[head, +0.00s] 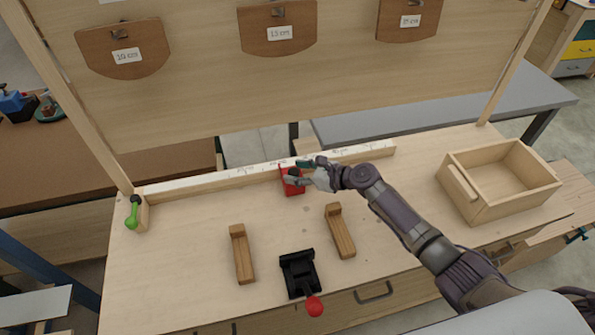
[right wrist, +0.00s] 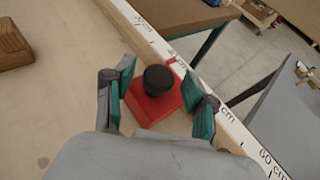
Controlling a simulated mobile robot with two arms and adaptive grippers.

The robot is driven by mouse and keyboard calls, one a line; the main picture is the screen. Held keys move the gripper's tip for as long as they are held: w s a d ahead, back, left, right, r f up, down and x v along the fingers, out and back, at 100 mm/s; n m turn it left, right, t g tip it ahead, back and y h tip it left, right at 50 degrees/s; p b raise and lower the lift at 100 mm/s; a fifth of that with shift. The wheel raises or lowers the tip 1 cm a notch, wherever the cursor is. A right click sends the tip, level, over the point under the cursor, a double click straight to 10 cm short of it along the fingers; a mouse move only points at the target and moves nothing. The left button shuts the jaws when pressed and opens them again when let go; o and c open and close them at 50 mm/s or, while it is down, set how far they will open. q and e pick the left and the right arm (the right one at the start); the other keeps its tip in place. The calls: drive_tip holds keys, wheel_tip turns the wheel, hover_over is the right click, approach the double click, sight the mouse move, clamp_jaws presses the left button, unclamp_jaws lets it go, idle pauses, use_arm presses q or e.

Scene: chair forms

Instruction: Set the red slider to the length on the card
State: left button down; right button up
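The red slider (head: 291,186) sits against the white-topped ruler rail (head: 240,174) on the workbench. In the right wrist view, the slider (right wrist: 154,103) carries a black knob (right wrist: 159,79). My right gripper (head: 298,174) is at the slider, and its teal fingers (right wrist: 160,88) stand open on either side of the knob with gaps visible. Marks along the rail (right wrist: 176,58) are only partly readable; one near the far end reads 60 cm. I cannot tell which card is meant. My left gripper is not in view.
Brown boards with small length labels (head: 126,56) hang on the back panel. Two wooden pieces (head: 242,254) (head: 340,231) and a black clamp with a red knob (head: 300,272) lie in front. An open wooden box (head: 480,208) stands at right, a green clamp (head: 133,211) at left.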

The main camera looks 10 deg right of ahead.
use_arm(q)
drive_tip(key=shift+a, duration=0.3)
use_arm(e)
drive_tip(key=v, duration=1.2)
drive_tip(key=shift+a, duration=0.1)
